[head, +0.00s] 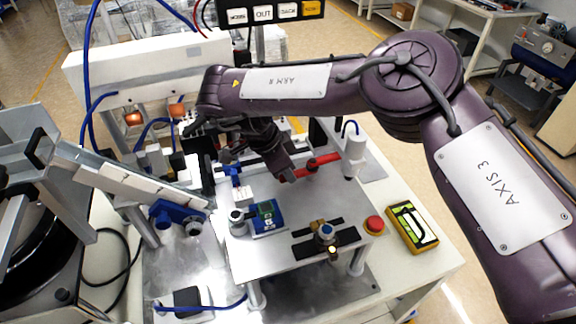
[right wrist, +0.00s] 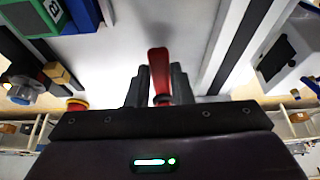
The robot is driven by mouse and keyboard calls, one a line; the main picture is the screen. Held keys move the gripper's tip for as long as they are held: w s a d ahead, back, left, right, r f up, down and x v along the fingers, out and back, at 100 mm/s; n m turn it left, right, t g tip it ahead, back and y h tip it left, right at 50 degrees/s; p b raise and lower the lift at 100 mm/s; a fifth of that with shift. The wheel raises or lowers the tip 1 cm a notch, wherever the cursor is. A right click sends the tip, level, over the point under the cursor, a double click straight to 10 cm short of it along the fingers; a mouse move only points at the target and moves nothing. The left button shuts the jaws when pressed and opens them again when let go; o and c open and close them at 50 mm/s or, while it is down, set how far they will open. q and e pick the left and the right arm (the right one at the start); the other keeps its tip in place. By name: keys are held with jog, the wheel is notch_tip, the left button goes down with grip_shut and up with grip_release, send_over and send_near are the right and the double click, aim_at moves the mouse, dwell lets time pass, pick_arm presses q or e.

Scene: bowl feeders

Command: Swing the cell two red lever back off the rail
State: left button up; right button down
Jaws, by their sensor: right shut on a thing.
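The red lever (head: 319,162) lies across the back right of the raised light plate (head: 275,221). My right gripper (head: 287,174) reaches down over the plate from behind and is at the lever's left part. In the right wrist view, the red lever (right wrist: 158,62) stands between the two dark fingers of my right gripper (right wrist: 160,86), which are shut on it. My left gripper is not in view.
A blue block with a green top (head: 266,216) stands on the plate left of centre. A dark clamp fixture (head: 325,235), a red button (head: 374,225) and a yellow handheld device (head: 412,226) are toward the front right. A white post (head: 352,150) stands near the lever's right end.

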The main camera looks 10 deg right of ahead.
jog(key=shift+w+r+m, duration=0.1)
jog(key=shift+w+m, duration=0.2)
jog(key=shift+m, duration=0.1)
jog(key=c, duration=1.3)
grip_release()
jog(key=v, duration=0.7)
jog(key=shift+a+r, duration=0.25)
jog(key=shift+r, duration=0.05)
